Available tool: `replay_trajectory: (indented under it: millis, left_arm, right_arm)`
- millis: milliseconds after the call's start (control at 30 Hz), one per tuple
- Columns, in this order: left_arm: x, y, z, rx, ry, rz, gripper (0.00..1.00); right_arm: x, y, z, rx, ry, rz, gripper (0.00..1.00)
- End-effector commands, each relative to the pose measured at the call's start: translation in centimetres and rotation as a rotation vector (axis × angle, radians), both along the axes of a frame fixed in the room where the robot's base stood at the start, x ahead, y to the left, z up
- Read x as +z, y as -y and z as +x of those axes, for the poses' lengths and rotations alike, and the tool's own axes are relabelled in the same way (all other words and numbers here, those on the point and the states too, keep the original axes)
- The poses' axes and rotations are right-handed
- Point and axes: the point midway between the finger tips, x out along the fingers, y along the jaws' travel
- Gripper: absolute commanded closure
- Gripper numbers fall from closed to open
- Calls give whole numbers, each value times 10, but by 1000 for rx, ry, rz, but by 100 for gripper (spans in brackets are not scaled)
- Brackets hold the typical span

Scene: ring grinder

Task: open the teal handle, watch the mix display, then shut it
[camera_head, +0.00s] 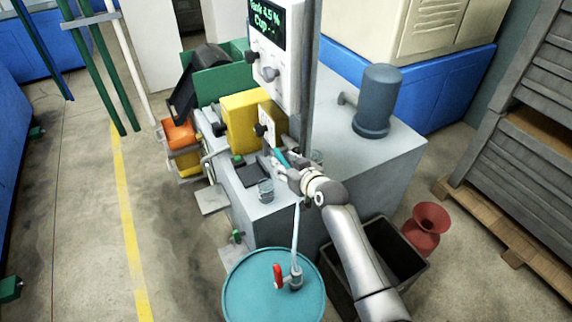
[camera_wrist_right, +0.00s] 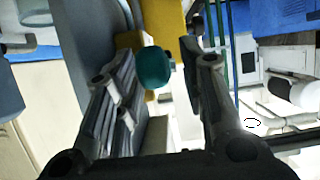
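The teal handle (camera_head: 281,156) is on the front of the grinder, under the control panel and next to the yellow block. In the right wrist view its rounded teal end (camera_wrist_right: 154,68) shows between my finger tips, with gaps on both sides. My right gripper (camera_head: 284,164) is open around or just short of the handle; I cannot tell how deep it sits. The mix display (camera_head: 266,22) has green text on black, with a "Tank" line reading about 4.5 % and a "Cup" line too small to read. My left gripper is not in view.
A clear cup (camera_head: 265,190) stands on the grey machine top (camera_head: 262,209). A teal drum (camera_head: 255,290) with a red-handled tap (camera_head: 279,276) is in front. A dark bin (camera_head: 408,262) and a red funnel (camera_head: 427,228) stand at right. A blue-grey cylinder (camera_head: 376,100) stands behind.

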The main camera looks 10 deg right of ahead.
Motion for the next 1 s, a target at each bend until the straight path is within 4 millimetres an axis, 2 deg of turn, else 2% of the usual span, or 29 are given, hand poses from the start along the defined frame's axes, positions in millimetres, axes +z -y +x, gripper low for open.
replay_trajectory:
  millis: [333,367,633,1000]
  left_arm:
    - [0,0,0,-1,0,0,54]
    - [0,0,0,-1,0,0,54]
    - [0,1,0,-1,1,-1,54]
    - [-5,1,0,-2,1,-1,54]
  right_arm:
    - [-1,-1,3,0,0,0,62]
    - [-1,-1,2,0,0,0,64]
    - [-1,-1,2,0,0,0,98]
    - [-4,0,2,-1,9,2,100]
